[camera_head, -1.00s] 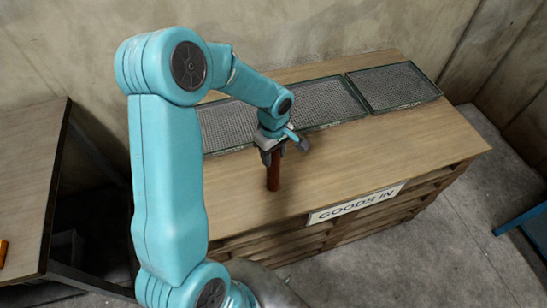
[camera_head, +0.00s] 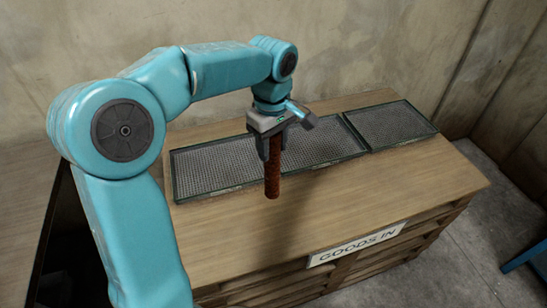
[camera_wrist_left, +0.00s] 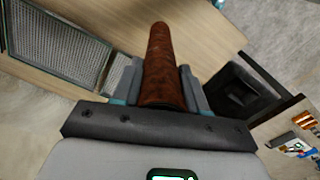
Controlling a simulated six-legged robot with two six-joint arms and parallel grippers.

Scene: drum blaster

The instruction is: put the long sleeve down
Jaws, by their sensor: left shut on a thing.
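The long sleeve (camera_head: 272,179) is a rusty red-brown tube. My left gripper (camera_head: 272,150) is shut on its upper part and holds it upright, pointing down. In the head view it hangs in front of the mesh trays, and its lower end looks to be above the wooden bench top. In the left wrist view the sleeve (camera_wrist_left: 163,65) stretches away between the two grey fingers (camera_wrist_left: 165,90). The part inside the fingers is partly hidden. My right gripper is not in view.
The bench front is clear.

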